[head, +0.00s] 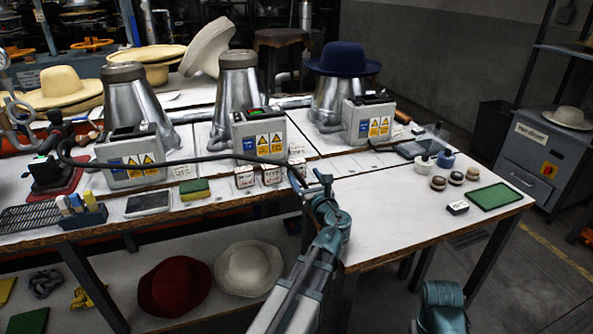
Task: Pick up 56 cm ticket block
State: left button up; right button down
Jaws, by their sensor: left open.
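Several small white ticket blocks with dark print and red edges stand near the front of the press table. Two of these ticket blocks (244,177) (271,175) stand side by side, and another ticket block (298,163) is just behind my left gripper. The print is too small to tell which one is 56 cm. My left gripper (309,178) is open and empty, just right of these blocks at the table's front edge. My right gripper is out of the picture.
Three metal hat presses with grey control boxes (258,133) stand behind the blocks. A green-yellow sponge (194,189) lies left of them.

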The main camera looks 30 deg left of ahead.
aim_at(299, 167)
pick_arm(q)
jog(key=x, duration=0.5)
jog(key=shift+w+a+r, duration=0.1)
jog(key=shift+w+a, duration=0.05)
jog(key=shift+a, duration=0.05)
jog(key=x, duration=0.4)
jog(key=shift+w+a+r+p, duration=0.15)
jog(key=shift+a+r+p, duration=0.05)
jog(key=shift+a+p, duration=0.15)
jog(key=shift+d, duration=0.1)
jog(key=shift+c, duration=0.2)
jog(key=c, duration=1.1)
